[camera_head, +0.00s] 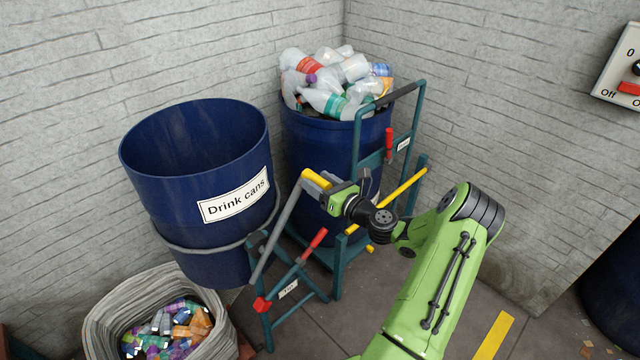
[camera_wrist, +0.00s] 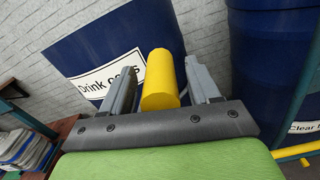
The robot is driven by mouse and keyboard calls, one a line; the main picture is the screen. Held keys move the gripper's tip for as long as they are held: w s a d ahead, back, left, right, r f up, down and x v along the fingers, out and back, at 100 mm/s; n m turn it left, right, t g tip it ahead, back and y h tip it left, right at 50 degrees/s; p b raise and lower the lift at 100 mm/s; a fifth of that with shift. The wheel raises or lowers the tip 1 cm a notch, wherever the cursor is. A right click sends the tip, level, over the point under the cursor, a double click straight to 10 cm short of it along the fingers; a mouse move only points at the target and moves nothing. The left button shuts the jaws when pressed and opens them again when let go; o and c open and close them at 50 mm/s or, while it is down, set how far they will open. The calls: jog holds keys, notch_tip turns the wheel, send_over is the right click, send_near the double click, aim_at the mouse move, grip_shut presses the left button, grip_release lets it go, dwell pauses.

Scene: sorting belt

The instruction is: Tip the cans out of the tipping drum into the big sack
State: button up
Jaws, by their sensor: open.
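The blue tipping drum (camera_head: 165,212), labelled "Drink cans", hangs in a grey ring on a teal frame. Its mouth faces up and it leans a little; only bare inner wall shows, and its bottom is hidden. The big sack (camera_head: 98,312), grey and woven, stands open below it at the lower left, with many crushed cans (camera_head: 180,328) inside. A grey lever (camera_head: 281,228) with a yellow grip (camera_head: 317,179) rises from the frame. My gripper (camera_head: 325,186) is at this grip. In the wrist view, the yellow grip (camera_wrist: 158,78) lies between my open fingers, with gaps beside it.
A second blue drum (camera_head: 310,140) full of plastic bottles (camera_head: 340,85) stands behind, in its own teal frame (camera_head: 357,130). A red handle (camera_head: 314,244) sits on the near frame. A switch box (camera_head: 620,70) is on the right wall. Floor shows at lower right.

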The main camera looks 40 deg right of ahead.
jog(key=shift+c, duration=0.2)
grip_shut()
jog(key=shift+r, duration=0.1)
